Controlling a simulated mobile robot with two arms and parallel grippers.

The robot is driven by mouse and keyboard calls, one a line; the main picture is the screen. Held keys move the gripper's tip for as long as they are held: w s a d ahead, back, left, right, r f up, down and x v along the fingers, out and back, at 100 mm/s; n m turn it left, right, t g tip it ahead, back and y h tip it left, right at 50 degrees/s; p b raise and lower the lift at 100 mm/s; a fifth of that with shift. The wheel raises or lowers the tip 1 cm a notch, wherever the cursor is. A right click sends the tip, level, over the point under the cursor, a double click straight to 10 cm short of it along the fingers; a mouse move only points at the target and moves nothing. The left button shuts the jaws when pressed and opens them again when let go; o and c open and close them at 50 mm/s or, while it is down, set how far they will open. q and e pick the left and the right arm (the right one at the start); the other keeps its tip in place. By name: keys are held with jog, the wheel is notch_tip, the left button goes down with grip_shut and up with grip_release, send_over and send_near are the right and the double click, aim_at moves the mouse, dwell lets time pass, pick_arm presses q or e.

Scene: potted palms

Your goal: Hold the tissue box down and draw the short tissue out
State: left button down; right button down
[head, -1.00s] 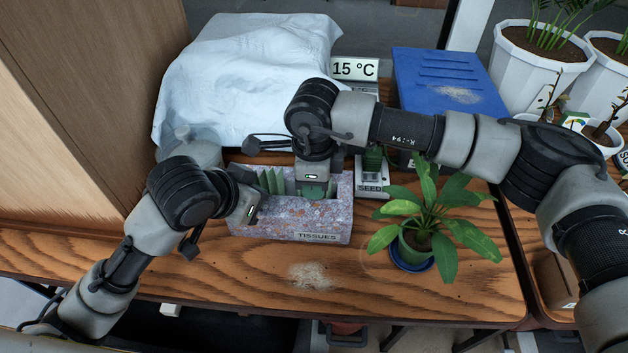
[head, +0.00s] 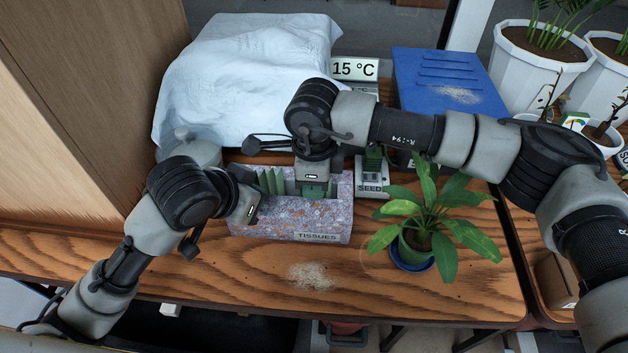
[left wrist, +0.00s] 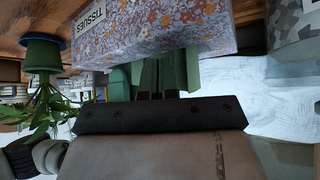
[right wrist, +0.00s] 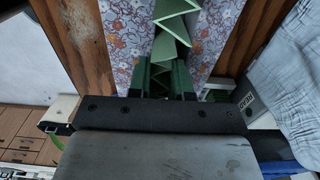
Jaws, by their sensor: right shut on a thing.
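The tissue box (head: 292,229), flower-patterned and labelled TISSUES, stands on the wooden table; it also shows in the left wrist view (left wrist: 165,25). Green zigzag-folded tissues (head: 272,181) stand in its open top, and show in the right wrist view (right wrist: 172,40). My right gripper (head: 315,190) points down into the opening from above, its green fingers shut on what seems to be a green tissue, mostly hidden between them. My left gripper (left wrist: 165,75) is at the box's left end, fingers close to the wall; its grip and any contact are hard to make out.
A potted plant (head: 430,222) in a blue saucer stands right of the box. A white cloth (head: 250,75) and blue case (head: 448,80) fill the back. The front table is clear, with spilled grains (head: 311,276).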

pick_arm(q)
jog(key=shift+f, duration=0.6)
dwell(1.2)
pick_arm(e)
jog(key=shift+r, duration=0.1)
pick_arm(q)
jog(key=shift+s+f, duration=0.1)
pick_arm(e)
jog(key=shift+r, duration=4.15)
